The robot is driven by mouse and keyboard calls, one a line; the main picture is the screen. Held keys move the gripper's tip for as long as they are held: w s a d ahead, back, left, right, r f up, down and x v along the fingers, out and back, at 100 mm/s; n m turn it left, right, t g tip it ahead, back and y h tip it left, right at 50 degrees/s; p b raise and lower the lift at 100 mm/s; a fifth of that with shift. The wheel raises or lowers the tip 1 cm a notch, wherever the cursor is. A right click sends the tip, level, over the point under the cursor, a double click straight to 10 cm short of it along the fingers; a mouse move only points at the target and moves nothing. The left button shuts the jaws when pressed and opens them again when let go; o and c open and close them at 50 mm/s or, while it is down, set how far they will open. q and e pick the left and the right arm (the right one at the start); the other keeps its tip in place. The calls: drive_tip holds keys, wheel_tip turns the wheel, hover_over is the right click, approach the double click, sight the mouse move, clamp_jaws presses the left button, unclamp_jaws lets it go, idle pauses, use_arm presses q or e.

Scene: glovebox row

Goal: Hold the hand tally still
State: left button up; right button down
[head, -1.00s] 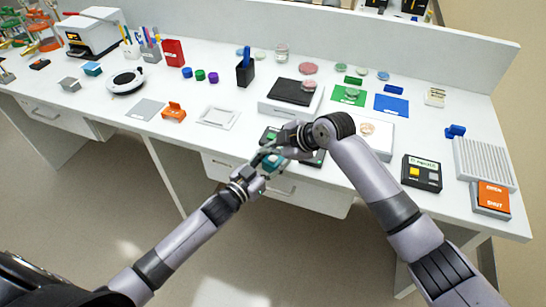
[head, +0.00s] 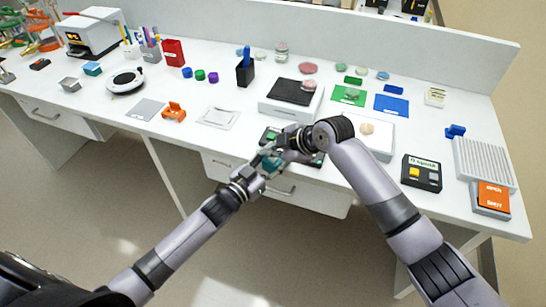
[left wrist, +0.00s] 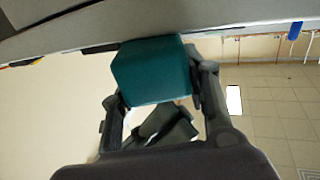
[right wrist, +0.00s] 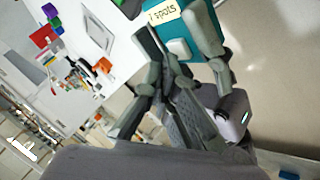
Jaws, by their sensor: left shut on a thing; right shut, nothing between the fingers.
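The hand tally is a teal box (head: 271,164) with a pale label ending in "spots", readable in the right wrist view (right wrist: 165,14). A pale grey button shows on the same face. My left gripper (head: 262,168) is shut on the tally and holds it in front of the bench edge. In the left wrist view the teal box (left wrist: 152,72) sits between the two fingers. My right gripper (right wrist: 160,45) is shut and empty, its fingertips close beside the labelled face. Whether they touch it I cannot tell. In the head view the right hand partly covers the tally.
Behind the hands, a dark panel (head: 318,160) lies at the bench's front edge. A white block with a black top (head: 293,92), a green mat (head: 345,100) and a yellow-buttoned black box (head: 422,173) stand on the bench. Open floor lies in front.

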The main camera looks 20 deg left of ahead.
sight(271, 160)
drive_tip(key=shift+f, duration=0.4)
idle(0.3)
drive_tip(key=shift+r, duration=0.85)
drive_tip(key=shift+r, duration=0.1)
drive_tip(key=shift+r, duration=2.45)
wheel_tip(271, 160, up, 4)
drive_tip(key=shift+f, duration=0.15)
drive_tip(key=shift+f, duration=0.15)
